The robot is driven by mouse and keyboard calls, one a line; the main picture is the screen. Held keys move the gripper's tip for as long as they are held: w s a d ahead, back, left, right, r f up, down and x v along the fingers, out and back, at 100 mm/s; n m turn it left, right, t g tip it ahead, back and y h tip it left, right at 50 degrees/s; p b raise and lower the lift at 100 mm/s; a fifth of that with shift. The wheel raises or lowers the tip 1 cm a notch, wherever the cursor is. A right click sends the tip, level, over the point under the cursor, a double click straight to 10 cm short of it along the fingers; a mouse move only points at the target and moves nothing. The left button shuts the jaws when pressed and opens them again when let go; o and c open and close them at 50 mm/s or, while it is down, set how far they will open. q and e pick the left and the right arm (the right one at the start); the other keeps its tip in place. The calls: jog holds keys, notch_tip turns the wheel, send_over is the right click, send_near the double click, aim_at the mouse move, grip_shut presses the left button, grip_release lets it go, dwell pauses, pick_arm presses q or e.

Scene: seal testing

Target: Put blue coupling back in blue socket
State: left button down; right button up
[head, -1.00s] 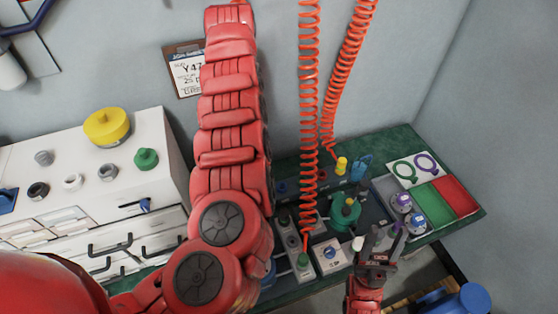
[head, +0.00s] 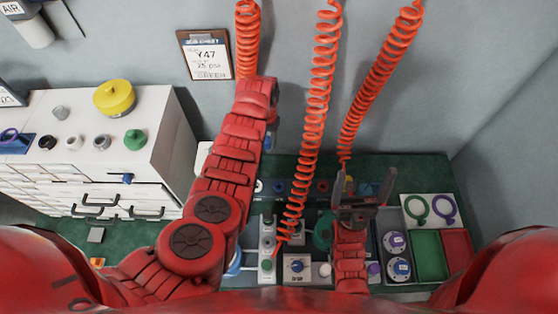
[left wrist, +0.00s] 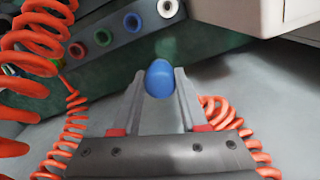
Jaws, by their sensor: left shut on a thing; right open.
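My left gripper (left wrist: 160,88) is shut on the blue coupling (left wrist: 159,76), whose rounded blue end shows between the fingertips in the left wrist view. The blue socket (left wrist: 132,22) is a blue ring on the dark panel, beyond and left of the coupling there; the two are apart. In the head view the blue socket (head: 279,187) is small on the back panel. My left arm mostly hides its gripper and the coupling in that view. My right gripper (head: 364,190) is open and empty above the bench.
Green (left wrist: 103,37), red (left wrist: 75,50) and white (left wrist: 168,8) sockets share the panel. Orange coiled hoses (head: 318,90) hang close to both grippers. A white cabinet (head: 170,165) stands left of the bench. A grey tray (head: 388,220) lies at the right.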

pick_arm(q)
jog(key=shift+m, duration=0.3)
jog(key=shift+s+d+f+b, duration=0.6)
jog(key=shift+s+f, duration=0.5)
jog(key=shift+f, duration=0.95)
jog(key=shift+s+d+f+b, duration=0.35)
jog(key=shift+s+d+f, duration=0.6)
jog(key=shift+f, duration=1.15)
jog(key=shift+s+d+f+b, duration=0.5)
jog(key=shift+s+f, duration=0.8)
jog(key=shift+f, duration=0.75)
jog(key=shift+s, duration=0.15)
jog(key=shift+f+b, duration=1.25)
jog(key=shift+f, duration=0.2)
jog(key=shift+c, duration=1.8)
grip_release()
jog(key=shift+r, duration=0.1)
